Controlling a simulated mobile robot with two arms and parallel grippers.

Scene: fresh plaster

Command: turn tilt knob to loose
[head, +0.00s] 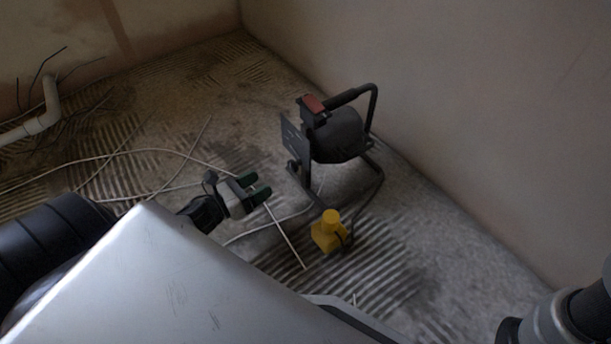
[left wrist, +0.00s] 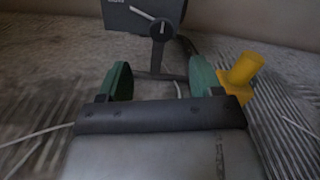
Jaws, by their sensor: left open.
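A dark work lamp (head: 338,138) stands on the floor near the right wall, on a tubular frame, with a flat plate on its left side. Its tilt knob (head: 293,166) is a small dark shape low on that side. In the left wrist view the knob (left wrist: 162,29) is round with a lever below it and a white line, just beneath the grey lamp housing (left wrist: 128,15). My left gripper (head: 257,187) is open and empty, to the left of the lamp and apart from the knob. The knob lies beyond the gap between its green fingers (left wrist: 160,80). My right gripper is out of view.
A yellow block (head: 326,236) with a round top sits by the lamp's frame. White cables (head: 150,150) cross the ridged floor. A white pipe (head: 42,118) and dark wires are at the far left. The plaster wall (head: 470,110) rises close behind the lamp.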

